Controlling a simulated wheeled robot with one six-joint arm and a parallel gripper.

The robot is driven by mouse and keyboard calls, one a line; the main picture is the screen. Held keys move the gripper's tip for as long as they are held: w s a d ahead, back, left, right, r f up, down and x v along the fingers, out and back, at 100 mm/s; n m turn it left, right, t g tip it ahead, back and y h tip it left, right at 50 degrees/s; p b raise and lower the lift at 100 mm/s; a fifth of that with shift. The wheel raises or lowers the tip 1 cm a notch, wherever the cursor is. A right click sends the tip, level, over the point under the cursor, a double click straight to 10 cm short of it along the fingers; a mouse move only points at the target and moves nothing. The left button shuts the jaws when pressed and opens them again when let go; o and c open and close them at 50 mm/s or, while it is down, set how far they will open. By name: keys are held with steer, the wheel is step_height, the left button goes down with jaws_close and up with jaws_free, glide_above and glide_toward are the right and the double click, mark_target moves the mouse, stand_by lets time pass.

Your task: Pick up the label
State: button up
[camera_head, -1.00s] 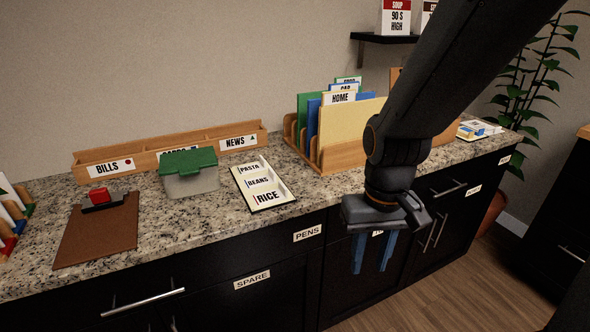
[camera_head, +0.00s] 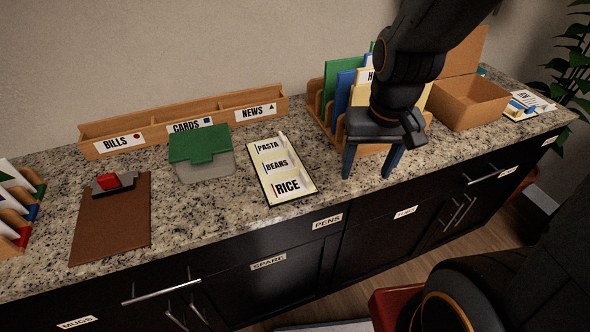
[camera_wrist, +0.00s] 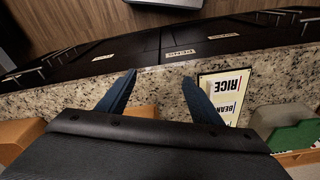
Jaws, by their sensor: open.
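A pale board with a dark edge (camera_head: 268,169) lies on the counter and carries three labels. They are the PASTA label (camera_head: 268,148), the BEANS label (camera_head: 276,167) and the RICE label (camera_head: 288,186). The board (camera_wrist: 208,85) also shows in the wrist view, right of my fingers, partly covered by them. My gripper (camera_head: 369,176) is open with blue fingers pointing down near the counter's front edge, right of the board. Nothing shows between its fingers (camera_wrist: 160,76) in the wrist view.
A wooden tray (camera_head: 185,120) lines the wall. A file sorter (camera_head: 318,105) stands behind my gripper, partly hidden by my arm. A brown clipboard (camera_head: 112,225) lies at left. Speckled counter is clear between board and gripper.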

step_height(320, 180, up, 4)
steer(key=w+a+m+p, duration=0.2)
steer(key=m+p, duration=0.1)
steer(key=m+g, duration=0.2)
steer(key=m, duration=0.9)
glide_above(303, 175)
step_height(303, 175, down, 4)
step_height(303, 175, down, 6)
steer(key=shift+s+r+p, duration=0.1)
steer(key=shift+r+p, duration=0.15)
steer(key=shift+p, duration=1)
steer(key=shift+f, duration=0.6)
steer(key=c, duration=1.1)
